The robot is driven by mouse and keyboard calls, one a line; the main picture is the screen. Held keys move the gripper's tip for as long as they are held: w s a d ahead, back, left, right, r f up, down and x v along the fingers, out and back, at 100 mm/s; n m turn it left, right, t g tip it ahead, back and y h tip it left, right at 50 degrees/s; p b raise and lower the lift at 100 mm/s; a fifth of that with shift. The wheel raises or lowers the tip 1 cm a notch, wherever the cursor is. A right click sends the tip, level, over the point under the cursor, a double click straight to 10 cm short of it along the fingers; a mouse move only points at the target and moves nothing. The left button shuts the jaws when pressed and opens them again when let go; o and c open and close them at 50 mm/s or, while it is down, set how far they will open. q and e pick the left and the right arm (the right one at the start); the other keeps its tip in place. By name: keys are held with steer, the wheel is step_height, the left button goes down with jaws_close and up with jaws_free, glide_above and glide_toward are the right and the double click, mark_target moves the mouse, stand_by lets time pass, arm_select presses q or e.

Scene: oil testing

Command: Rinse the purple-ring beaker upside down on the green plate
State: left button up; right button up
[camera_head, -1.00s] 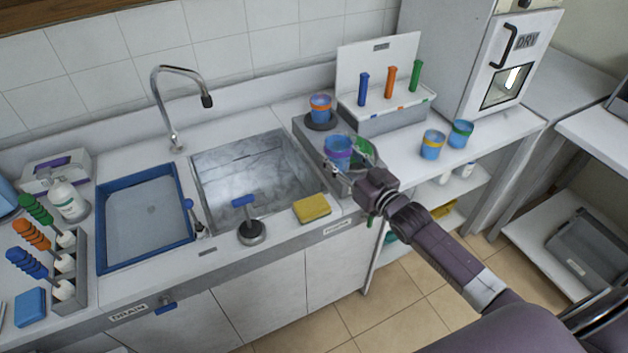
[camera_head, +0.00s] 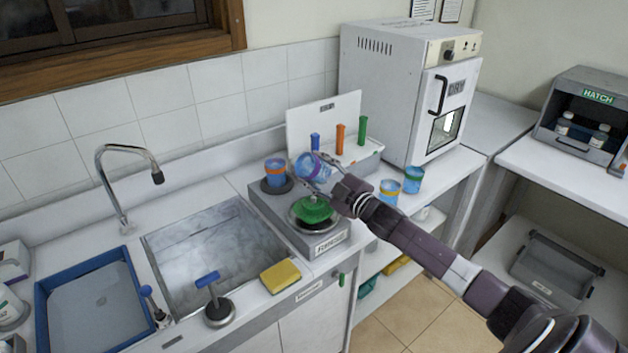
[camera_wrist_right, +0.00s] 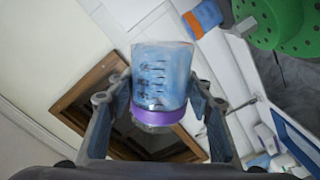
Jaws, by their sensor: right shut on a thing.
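My right gripper (camera_head: 326,178) is shut on the purple-ring beaker (camera_head: 312,167), a blue-tinted cup with a purple band. It holds the beaker tilted on its side in the air, above and apart from the green plate (camera_head: 313,210). The green plate sits on the rinser's round metal basin at the right of the sink. In the right wrist view the beaker (camera_wrist_right: 162,80) stands between both fingers, its purple ring toward the gripper. The perforated green plate (camera_wrist_right: 290,25) shows there at the upper right. My left gripper is not in view.
An orange-ring beaker (camera_head: 275,172) stands on a dark pad behind the green plate. Two more beakers (camera_head: 389,192) (camera_head: 413,179) stand on the counter to the right. A rack (camera_head: 335,130) with coloured tubes is behind.

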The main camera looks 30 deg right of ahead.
mark_target(315, 199)
steer(key=n+b, duration=0.5)
steer(key=n, duration=0.6)
steer(key=shift+f, duration=0.2)
steer(key=n+b, duration=0.1)
steer(key=n, duration=0.6)
steer(key=shift+r+n, duration=0.25)
steer(key=shift+n, duration=0.15)
steer(key=n+p, duration=0.1)
steer(key=n, duration=0.4)
steer(key=shift+r+n, duration=0.15)
steer(key=shift+n, duration=0.25)
steer(key=shift+f+n, duration=0.35)
steer(key=shift+n, duration=0.45)
step_height(315, 199, down, 6)
steer(key=b, duration=0.5)
steer(key=shift+b, duration=0.4)
